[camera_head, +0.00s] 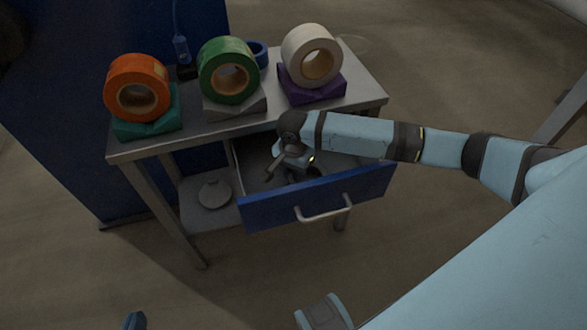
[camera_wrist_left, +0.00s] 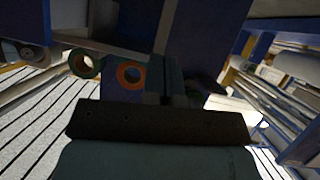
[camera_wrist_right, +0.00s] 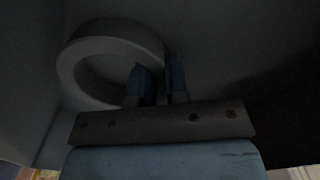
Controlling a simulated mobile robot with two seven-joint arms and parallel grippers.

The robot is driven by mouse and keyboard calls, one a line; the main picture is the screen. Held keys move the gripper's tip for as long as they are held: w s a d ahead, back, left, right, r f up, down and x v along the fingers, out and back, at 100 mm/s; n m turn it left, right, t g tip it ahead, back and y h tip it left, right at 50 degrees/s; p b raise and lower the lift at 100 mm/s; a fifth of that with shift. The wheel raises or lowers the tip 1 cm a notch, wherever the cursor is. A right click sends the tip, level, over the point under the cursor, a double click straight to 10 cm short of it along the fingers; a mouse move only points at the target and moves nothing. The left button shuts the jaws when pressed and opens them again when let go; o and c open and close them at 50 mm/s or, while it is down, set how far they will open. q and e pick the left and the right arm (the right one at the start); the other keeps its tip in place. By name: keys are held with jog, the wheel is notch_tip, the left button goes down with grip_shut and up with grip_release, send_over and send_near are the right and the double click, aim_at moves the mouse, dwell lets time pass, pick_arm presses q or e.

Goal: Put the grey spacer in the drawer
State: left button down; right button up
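The grey spacer (camera_wrist_right: 112,40) is a thick pale ring, seen tilted in the right wrist view. My right gripper (camera_wrist_right: 160,82) has its two blue fingers on either side of the ring's near wall, with a narrow gap between them. In the head view my right gripper (camera_head: 284,171) reaches down inside the open drawer (camera_head: 318,197); the spacer cannot be made out there. My left gripper (camera_wrist_left: 165,78) has its fingers together with nothing seen between them. Only a blue tip of it (camera_head: 135,321) shows at the bottom edge of the head view.
The table top (camera_head: 190,128) holds orange (camera_head: 137,88), green (camera_head: 228,70) and white (camera_head: 311,56) rolls on coloured stands. A flat grey disc (camera_head: 214,195) lies on the lower shelf. A blue panel (camera_head: 75,110) stands left of the table. Floor in front of the drawer is clear.

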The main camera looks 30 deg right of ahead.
jog(key=o, duration=0.4)
jog(key=shift+c, duration=0.2)
pick_arm(q)
jog(key=shift+f, duration=0.15)
pick_arm(e)
jog(key=shift+o, duration=0.2)
notch_tip(320, 180, up, 4)
jog(key=shift+r+p, duration=0.15)
jog(key=shift+p, duration=0.55)
pick_arm(q)
jog(key=shift+s+a+g+p, duration=0.15)
jog(key=shift+a+g+p, duration=0.2)
jog(key=shift+p, duration=0.75)
pick_arm(e)
notch_tip(320, 180, up, 8)
